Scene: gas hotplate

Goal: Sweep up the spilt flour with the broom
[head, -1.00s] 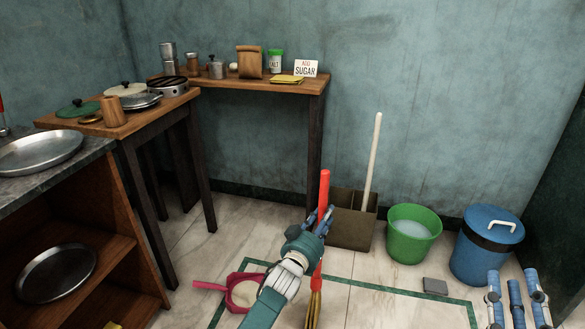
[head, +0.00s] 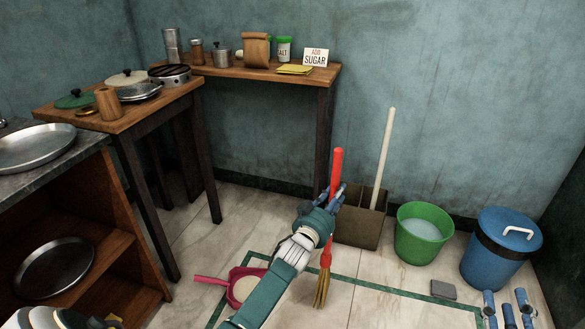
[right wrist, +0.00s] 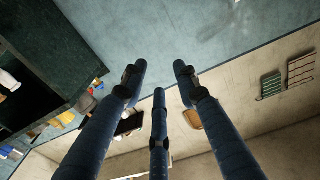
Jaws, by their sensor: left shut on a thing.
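My left gripper (head: 333,198) is shut on the red handle of the broom (head: 337,165). The broom is close to upright, with its yellow bristles (head: 321,290) pointing down near the floor; I cannot tell whether they touch it. A pink dustpan (head: 235,276) lies left of the bristles, partly hidden by my left arm. A pale patch shows within it; I cannot tell if it is flour. I make out no clear spill on the floor. My right gripper (head: 508,308) is at the bottom right, fingers apart. In the right wrist view its fingers (right wrist: 160,80) are spread and empty.
A brown bin (head: 362,224) with a pale pole, a green bucket (head: 422,235) of liquid and a blue lidded bin (head: 499,250) stand by the wall. A grey block (head: 443,290) lies on the floor. Wooden tables (head: 325,77) stand behind. A green line (head: 385,288) marks the floor.

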